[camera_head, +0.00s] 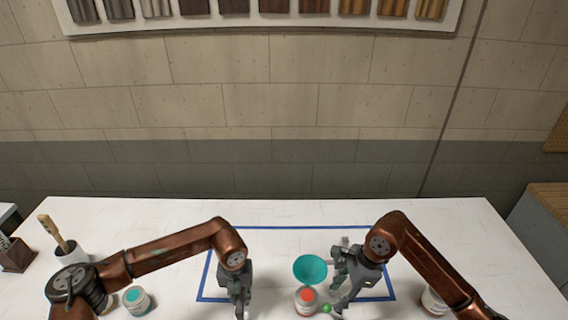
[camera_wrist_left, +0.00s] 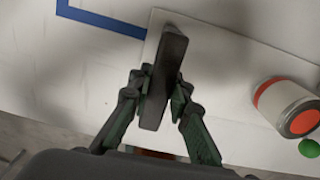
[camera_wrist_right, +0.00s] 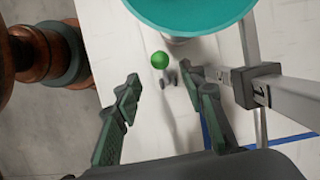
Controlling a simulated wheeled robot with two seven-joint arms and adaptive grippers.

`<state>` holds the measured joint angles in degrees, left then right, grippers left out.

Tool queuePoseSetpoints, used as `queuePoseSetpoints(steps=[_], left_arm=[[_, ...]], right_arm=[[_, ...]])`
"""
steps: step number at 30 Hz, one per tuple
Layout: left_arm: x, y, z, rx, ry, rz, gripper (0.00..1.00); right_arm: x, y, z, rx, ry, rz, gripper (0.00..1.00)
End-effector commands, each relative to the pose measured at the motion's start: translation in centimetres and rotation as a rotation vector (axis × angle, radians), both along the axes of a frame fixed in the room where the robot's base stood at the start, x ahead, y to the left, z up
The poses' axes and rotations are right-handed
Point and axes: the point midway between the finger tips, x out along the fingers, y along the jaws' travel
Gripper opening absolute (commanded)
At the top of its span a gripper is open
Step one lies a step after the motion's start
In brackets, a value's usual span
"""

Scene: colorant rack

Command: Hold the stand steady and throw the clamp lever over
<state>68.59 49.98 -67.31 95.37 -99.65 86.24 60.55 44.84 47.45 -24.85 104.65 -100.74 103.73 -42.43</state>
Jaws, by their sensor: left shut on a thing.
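The stand shows in the right wrist view as a grey metal post (camera_wrist_right: 300,93) with a dark collar, below a teal funnel (camera_wrist_right: 195,12). The funnel also shows in the head view (camera_head: 310,268). The clamp lever carries a green ball knob (camera_wrist_right: 160,60), also seen in the head view (camera_head: 326,309). My left gripper (camera_wrist_left: 160,88) is shut on a dark upright grip (camera_wrist_left: 165,75) rising by a pale base plate (camera_wrist_left: 225,70). My right gripper (camera_wrist_right: 163,88) is open; the knob lies just beyond and between its fingertips, apparently untouched. The join between grip and post is hidden.
A can with a red-orange top (camera_head: 306,297) stands below the funnel, close to both grippers. Blue tape (camera_head: 300,228) outlines a work area on the white table. A teal-topped can (camera_head: 136,299) and a brush pot (camera_head: 70,252) stand left; another can (camera_head: 434,302) stands right.

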Motion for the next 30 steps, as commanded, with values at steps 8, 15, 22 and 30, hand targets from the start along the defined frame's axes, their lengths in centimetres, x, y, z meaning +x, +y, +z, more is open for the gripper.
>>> queuePoseSetpoints(steps=[8, 15, 22, 30], left_arm=[[-0.1, -0.1, 0.0, -0.001, 0.001, -0.002, 0.0], [-0.1, -0.1, 0.0, -0.002, 0.001, -0.002, 0.0], [-0.1, -0.1, -0.1, -0.002, 0.002, -0.002, 0.0], [-0.1, -0.1, -0.1, -0.002, 0.002, -0.002, 0.0]], right_arm=[[-0.2, 1.2, -3.6, 0.004, 0.003, 0.001, 0.38], [-0.2, 2.1, -6.7, 0.002, 0.003, 0.001, 0.38], [-0.1, 2.6, -8.4, 0.001, 0.001, -0.001, 0.38], [-0.1, 2.7, -8.8, 0.002, 0.0, 0.0, 0.38]])
